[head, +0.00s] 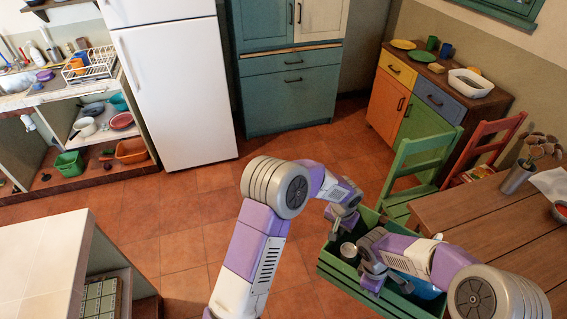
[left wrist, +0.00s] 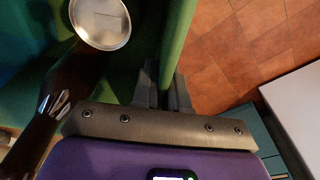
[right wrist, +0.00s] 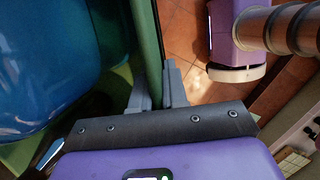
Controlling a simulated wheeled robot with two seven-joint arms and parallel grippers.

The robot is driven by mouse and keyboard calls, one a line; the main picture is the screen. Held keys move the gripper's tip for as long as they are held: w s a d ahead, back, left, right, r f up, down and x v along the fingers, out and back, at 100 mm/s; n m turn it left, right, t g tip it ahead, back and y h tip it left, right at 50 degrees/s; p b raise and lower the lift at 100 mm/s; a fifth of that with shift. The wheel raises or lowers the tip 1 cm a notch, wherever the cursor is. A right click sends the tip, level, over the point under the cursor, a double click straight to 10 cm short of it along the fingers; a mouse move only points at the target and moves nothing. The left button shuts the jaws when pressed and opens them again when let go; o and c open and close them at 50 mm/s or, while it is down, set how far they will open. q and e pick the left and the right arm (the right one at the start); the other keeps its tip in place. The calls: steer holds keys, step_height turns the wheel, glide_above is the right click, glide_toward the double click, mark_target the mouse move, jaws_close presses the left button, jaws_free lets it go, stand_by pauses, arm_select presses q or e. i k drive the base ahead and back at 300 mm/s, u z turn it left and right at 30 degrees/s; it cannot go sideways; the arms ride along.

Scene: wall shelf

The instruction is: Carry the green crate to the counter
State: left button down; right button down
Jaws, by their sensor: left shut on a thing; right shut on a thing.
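The green crate (head: 343,279) is at the lower middle of the head view, beside the wooden table. It holds a metal can (head: 348,250), a dark bottle (left wrist: 62,90) and a large blue object (right wrist: 40,65). My left gripper (head: 335,228) is shut on the crate's wall; the left wrist view shows the green wall (left wrist: 178,35) between its fingers. A white-topped counter (head: 45,250) stands at the lower left. The crate's underside is hidden.
A wooden table (head: 470,225) with a green chair (head: 415,165) and a red chair (head: 485,145) is close on the right. Open tiled floor (head: 190,245) lies between the crate and the counter. A fridge (head: 175,90) stands at the back.

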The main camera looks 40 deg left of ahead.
mark_target(26, 278)
steer(key=u, duration=0.85)
steer(key=i, duration=2.1)
steer(key=u, duration=3.95)
